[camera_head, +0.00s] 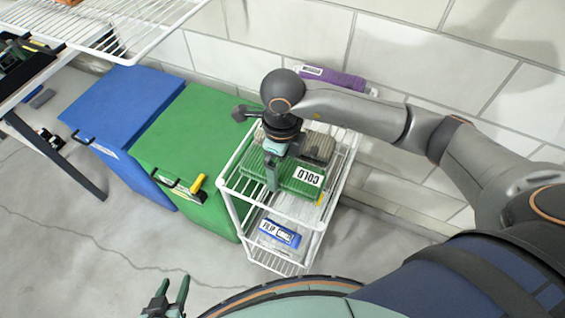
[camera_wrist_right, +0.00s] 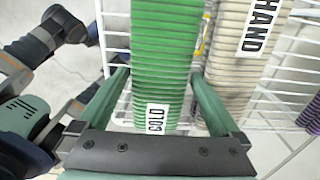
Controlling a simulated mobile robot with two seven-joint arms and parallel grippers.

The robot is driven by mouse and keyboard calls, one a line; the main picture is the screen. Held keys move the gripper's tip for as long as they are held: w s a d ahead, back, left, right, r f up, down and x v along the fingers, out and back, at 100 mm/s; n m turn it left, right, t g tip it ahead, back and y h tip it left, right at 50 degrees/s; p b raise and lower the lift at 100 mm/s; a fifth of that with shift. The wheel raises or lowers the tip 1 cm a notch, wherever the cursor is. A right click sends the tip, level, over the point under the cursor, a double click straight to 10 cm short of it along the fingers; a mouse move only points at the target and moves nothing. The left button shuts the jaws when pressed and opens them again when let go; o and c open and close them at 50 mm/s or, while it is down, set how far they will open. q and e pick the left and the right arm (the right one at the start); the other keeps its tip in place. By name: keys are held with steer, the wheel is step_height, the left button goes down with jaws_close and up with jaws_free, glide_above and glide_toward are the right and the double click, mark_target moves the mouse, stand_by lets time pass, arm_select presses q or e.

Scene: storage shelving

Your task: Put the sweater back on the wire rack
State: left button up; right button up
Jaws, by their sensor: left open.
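A green ribbed, folded sweater (camera_head: 292,178) with a white COLD label lies on the upper level of the white wire rack (camera_head: 225,185). In the right wrist view the green sweater (camera_wrist_right: 168,60) runs lengthwise between the two fingers. My right gripper (camera_head: 273,178) reaches down over it from above. In the wrist view its fingers (camera_wrist_right: 162,72) lie along the sweater's two sides; I cannot tell whether they press on it. My left gripper (camera_head: 168,300) is open and empty at the bottom edge of the head view, away from the rack.
A beige ribbed item (camera_wrist_right: 235,50) labelled HAND lies right beside the green one. A purple item (camera_head: 333,78) is behind the rack's far side. A blue labelled packet (camera_head: 280,232) is on the lower level. Green (camera_head: 190,135) and blue bins (camera_head: 130,100) stand left of the rack.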

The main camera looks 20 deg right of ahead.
mark_target(282, 167)
step_height(282, 167, up, 12)
steer(key=shift+r+p, duration=0.2)
steer(key=shift+p, duration=0.15)
